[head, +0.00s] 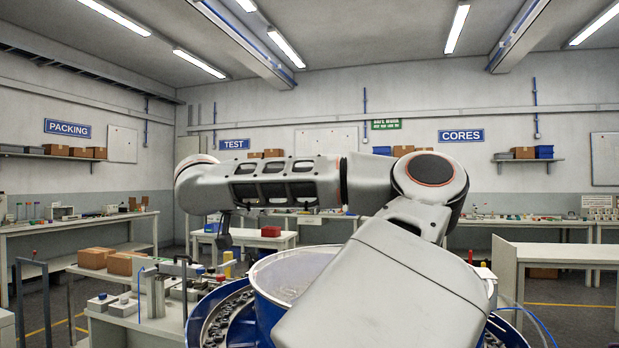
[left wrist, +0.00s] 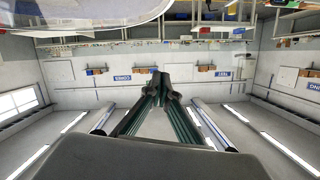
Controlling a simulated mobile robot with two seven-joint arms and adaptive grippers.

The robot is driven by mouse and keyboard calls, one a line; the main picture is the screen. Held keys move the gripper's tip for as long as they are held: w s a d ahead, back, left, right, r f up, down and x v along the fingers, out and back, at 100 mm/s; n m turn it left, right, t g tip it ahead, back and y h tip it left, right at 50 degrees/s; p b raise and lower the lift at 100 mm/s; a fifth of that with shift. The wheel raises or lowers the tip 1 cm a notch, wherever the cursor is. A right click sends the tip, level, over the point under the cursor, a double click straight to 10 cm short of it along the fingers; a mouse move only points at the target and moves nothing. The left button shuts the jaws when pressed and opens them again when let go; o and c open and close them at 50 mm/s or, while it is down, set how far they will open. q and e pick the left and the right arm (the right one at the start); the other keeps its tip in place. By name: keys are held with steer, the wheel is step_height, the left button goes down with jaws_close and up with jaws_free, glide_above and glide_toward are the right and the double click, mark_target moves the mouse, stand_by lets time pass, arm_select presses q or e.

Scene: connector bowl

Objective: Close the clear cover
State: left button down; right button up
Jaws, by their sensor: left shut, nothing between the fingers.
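The blue feeder bowl (head: 262,312) stands in front of me, partly hidden behind my arm. A pale, see-through round cover (head: 290,272) shows over its top; my arm hides its right part, so I cannot tell whether it lies fully flat. A pale, curved, see-through edge, likely the cover (left wrist: 85,14), shows at the top left of the left wrist view. My right gripper is out of view.
A blue outer ring holding dark connectors (head: 213,322) surrounds the bowl. A bench with grey fixtures (head: 155,295) and a yellow post (head: 228,262) stands close on the left. A white table (head: 560,252) is at right. Open floor lies between the benches.

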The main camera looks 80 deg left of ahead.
arm_select(q)
glide_above(256, 268)
steer(key=shift+n, duration=0.4)
step_height(256, 268, down, 6)
steer(key=shift+w+r+b, duration=0.1)
steer(key=shift+r+b, duration=0.15)
steer(key=shift+b, duration=0.15)
steer(key=shift+a+f, duration=0.15)
steer(key=shift+f, duration=0.65)
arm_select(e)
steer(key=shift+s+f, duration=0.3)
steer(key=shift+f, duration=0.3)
arm_select(q)
steer(key=s+d+r+p, duration=0.3)
steer(key=d+r, duration=0.3)
steer(key=d, duration=0.2)
steer(key=shift+s+d+r, duration=0.25)
steer(key=shift+s+d, duration=0.1)
steer(key=shift+s, duration=0.55)
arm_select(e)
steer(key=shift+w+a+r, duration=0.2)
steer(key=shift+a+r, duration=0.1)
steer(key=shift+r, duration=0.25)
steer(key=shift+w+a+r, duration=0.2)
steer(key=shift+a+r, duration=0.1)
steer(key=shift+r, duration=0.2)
